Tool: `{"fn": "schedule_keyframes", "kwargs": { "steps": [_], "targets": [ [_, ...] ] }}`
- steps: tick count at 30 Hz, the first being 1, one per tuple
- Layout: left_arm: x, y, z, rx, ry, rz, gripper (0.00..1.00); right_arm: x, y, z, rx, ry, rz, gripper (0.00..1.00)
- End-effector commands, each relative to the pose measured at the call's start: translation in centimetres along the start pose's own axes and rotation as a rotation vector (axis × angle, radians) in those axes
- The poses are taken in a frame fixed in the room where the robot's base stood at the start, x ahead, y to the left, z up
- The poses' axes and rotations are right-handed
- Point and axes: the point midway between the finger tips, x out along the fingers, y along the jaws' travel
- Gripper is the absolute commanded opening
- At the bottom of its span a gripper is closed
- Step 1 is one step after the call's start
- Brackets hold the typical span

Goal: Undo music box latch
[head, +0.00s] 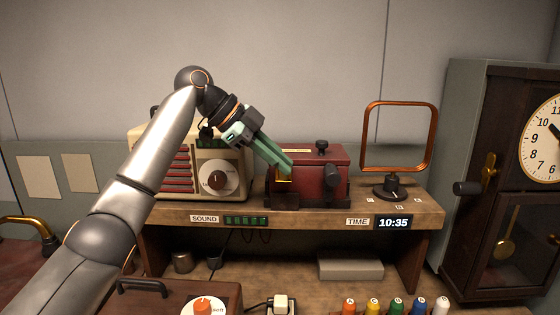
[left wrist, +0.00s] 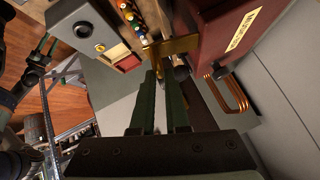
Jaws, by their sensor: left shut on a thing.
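The music box (head: 312,163) is a dark red box with a black knob on top and a round dark part on its right side. It stands on the wooden shelf (head: 170,216). A brass latch (head: 284,180) is at its front left. My left gripper (head: 287,170) reaches down from the upper left, and its green fingers are closed at the latch. In the left wrist view the fingers (left wrist: 160,80) meet the brass latch (left wrist: 177,46) beside the red box (left wrist: 222,35), which bears a label. The fingers partly hide the latch.
A cream radio (head: 217,177) with a dial stands close on the left. A copper loop (head: 399,136) on a black base stands to the right. A tall clock (head: 500,190) is at the far right. Several coloured pegs (head: 396,305) stand below.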

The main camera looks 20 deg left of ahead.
Motion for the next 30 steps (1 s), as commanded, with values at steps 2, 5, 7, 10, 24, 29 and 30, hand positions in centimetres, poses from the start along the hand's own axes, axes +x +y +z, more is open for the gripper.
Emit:
{"fn": "schedule_keyframes", "kwargs": {
  "steps": [2,5,7,10,24,29,30],
  "targets": [
    [0.0,0.0,0.0,0.001,-0.001,0.001,0.0,0.0,0.0,0.0,0.0,0.0,0.0,0.5],
    [0.0,0.0,0.0,0.001,-0.001,0.0,0.15,0.0,0.0,0.0,0.0,0.0,0.0,0.5],
    [0.0,0.0,0.0,0.001,-0.001,0.0,0.23,0.0,0.0,0.0,0.0,0.0,0.0,0.5],
    [0.0,0.0,0.0,0.001,0.0,-0.001,0.34,0.0,0.0,0.0,0.0,0.0,0.0,0.5],
    [-1.2,-0.1,0.0,0.001,0.0,-0.005,0.43,0.1,0.0,0.1,0.0,0.0,0.0,0.5],
    [-4.3,-0.1,0.0,0.001,0.001,-0.007,0.43,0.1,0.0,0.2,0.0,0.0,0.0,0.5],
    [-5.2,-0.1,0.0,0.0,0.001,-0.006,0.43,0.2,0.0,0.2,0.0,0.0,0.0,0.5]
  ]
}}
